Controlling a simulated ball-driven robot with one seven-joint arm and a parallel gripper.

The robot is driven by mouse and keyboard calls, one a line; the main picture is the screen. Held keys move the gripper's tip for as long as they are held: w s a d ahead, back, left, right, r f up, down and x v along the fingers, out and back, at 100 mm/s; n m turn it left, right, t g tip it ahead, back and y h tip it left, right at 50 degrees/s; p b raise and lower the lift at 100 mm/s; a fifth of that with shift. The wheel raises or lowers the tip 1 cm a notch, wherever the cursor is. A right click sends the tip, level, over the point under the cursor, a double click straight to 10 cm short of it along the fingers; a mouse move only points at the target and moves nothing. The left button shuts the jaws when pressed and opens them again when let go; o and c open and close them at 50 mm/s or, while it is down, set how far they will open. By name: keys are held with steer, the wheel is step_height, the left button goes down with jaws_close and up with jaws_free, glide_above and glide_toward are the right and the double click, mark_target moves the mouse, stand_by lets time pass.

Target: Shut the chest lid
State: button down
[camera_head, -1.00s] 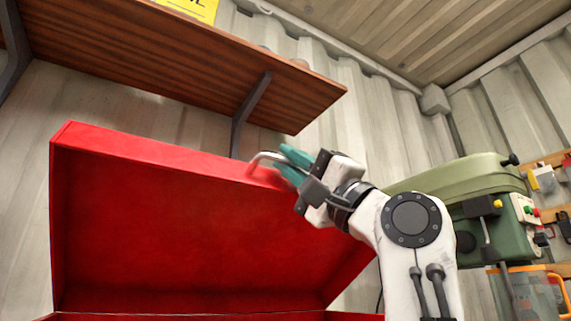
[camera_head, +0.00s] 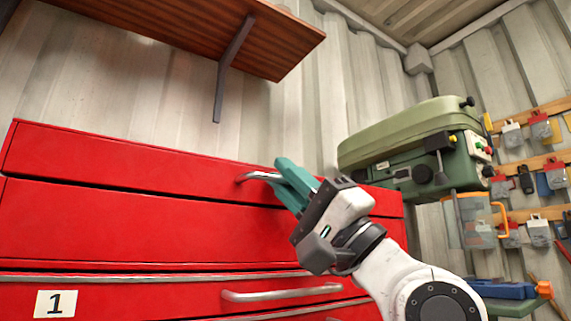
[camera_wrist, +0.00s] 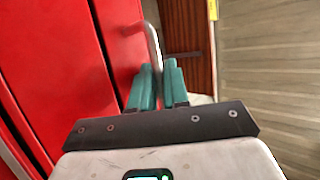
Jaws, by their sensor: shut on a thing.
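The red chest (camera_head: 130,225) fills the left and middle of the head view. Its lid (camera_head: 110,152) is down, its front face lying just above the chest's front with only a thin dark line between them. I cannot tell whether a small gap remains there. The silver lid handle (camera_head: 256,176) sticks out from the lid's front. My gripper (camera_head: 283,180) has its teal fingers shut on this handle. In the wrist view the fingers (camera_wrist: 159,85) close around the handle bar (camera_wrist: 152,45), beside the red lid (camera_wrist: 122,45). The fingers hide part of the handle.
A wooden shelf (camera_head: 190,35) on a bracket hangs on the wall above the chest. A green drill press (camera_head: 400,145) stands to the right. Drawers with silver handles (camera_head: 282,293) sit below the lid. Tools hang on the right wall.

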steer(key=shift+a+f, duration=0.1)
steer(key=shift+f, duration=0.6)
steer(key=c, duration=1.5)
jaws_free()
steer(key=v, duration=1.1)
steer(key=shift+s+r+b, duration=0.1)
steer(key=shift+r+b, duration=0.05)
steer(key=shift+b, duration=0.15)
